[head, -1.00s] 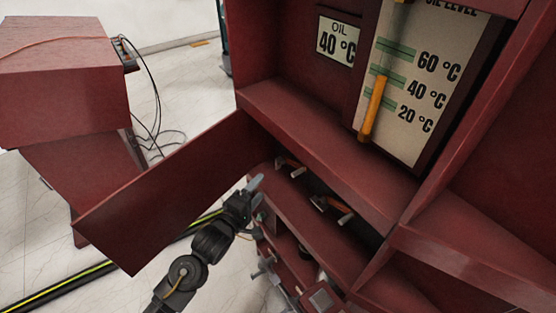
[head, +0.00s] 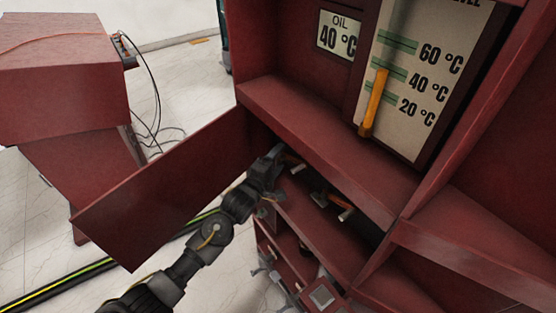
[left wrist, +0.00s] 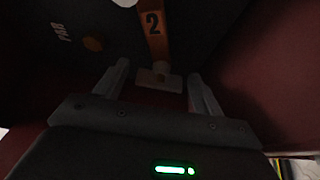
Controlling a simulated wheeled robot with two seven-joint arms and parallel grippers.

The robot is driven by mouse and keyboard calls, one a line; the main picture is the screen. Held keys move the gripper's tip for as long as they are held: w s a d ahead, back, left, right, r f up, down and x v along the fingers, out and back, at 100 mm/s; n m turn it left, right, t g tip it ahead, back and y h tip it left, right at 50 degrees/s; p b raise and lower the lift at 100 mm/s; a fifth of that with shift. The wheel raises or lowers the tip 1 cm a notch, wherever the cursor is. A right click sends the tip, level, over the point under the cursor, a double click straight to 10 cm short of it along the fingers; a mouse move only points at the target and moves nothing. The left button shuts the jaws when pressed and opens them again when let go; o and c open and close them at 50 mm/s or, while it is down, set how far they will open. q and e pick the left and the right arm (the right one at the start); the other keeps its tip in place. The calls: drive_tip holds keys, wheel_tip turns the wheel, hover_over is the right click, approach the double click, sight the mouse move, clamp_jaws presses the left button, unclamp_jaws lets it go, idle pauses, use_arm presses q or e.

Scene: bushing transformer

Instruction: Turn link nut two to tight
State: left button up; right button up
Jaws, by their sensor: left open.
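Link nut two (left wrist: 161,68) shows in the left wrist view as a small pale nut on a flat light plate, at the lower end of an orange link marked "2" (left wrist: 153,24). My left gripper (left wrist: 160,82) is open, with one finger on each side of the nut and a gap on both sides. In the head view my left gripper (head: 268,168) reaches into the compartment under the red ledge, at the leftmost link (head: 291,162). It hides part of that link. My right gripper is not in view.
A second link (head: 333,204) lies further right in the same compartment. The open red door (head: 170,195) stands left of my left arm. The red ledge (head: 330,140) overhangs the links. The oil gauge (head: 420,85) is above.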

use_arm(q)
drive_tip(key=shift+w+d, duration=0.1)
drive_tip(key=shift+w, duration=0.05)
drive_tip(key=c, duration=0.9)
drive_tip(key=shift+f+m, duration=0.1)
drive_tip(key=shift+m, duration=0.2)
drive_tip(key=shift+c, duration=0.5)
drive_tip(key=shift+o, duration=0.2)
drive_tip(key=shift+m+h, duration=0.3)
drive_tip(key=shift+m, duration=0.1)
drive_tip(key=o, duration=1)
drive_tip(key=shift+c, duration=0.2)
drive_tip(key=v, duration=1)
drive_tip(key=shift+s, duration=0.4)
